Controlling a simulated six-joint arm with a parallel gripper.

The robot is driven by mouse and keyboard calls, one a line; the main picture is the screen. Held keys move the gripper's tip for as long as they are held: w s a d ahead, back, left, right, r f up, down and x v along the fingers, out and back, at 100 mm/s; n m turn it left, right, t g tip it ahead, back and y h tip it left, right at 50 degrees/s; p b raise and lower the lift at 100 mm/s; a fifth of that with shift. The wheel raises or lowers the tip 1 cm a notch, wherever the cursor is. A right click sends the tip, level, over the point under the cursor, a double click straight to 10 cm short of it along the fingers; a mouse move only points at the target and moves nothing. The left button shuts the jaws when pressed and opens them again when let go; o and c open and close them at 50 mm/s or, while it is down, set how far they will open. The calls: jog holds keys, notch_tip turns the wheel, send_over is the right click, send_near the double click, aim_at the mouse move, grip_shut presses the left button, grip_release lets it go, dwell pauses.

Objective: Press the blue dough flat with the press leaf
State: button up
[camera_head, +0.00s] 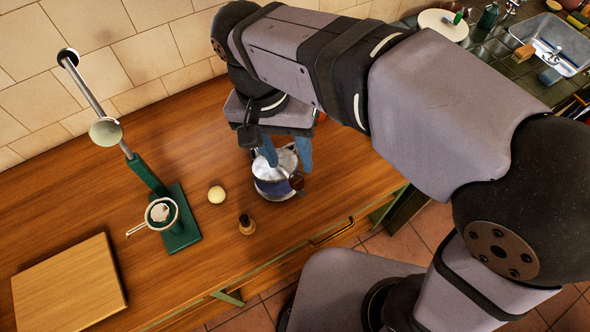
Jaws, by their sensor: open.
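The press stands on the wooden counter at the left, with a green base (181,222) and a raised steel lever (88,85). A round pale plate on the lever, which looks like the press leaf (105,131), is lifted clear of the base. A round metal cup with a handle (160,213) sits on the base with something pale in it. A cream dough-like ball (217,194) lies right of the press. I see no clearly blue dough. My gripper (287,160) is open, its blue fingers pointing down at a silver and dark blue pot; contact is unclear.
The silver and dark blue pot (272,172) stands right of the ball. A small brown wooden piece (247,225) is near the counter's front edge. A wooden board (68,285) lies at the front left. A tiled wall (170,55) rises behind. Counter between wall and ball is clear.

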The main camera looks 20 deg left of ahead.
aim_at(296, 176)
jog(key=shift+d+f+p, duration=0.2)
jog(key=shift+f, duration=0.85)
jog(key=shift+d+f+p, duration=0.25)
jog(key=shift+f, duration=0.8)
jog(key=shift+d+f+p, duration=0.2)
jog(key=shift+f, duration=0.85)
jog(key=shift+c, duration=0.6)
jog(key=shift+r, duration=0.1)
grip_shut()
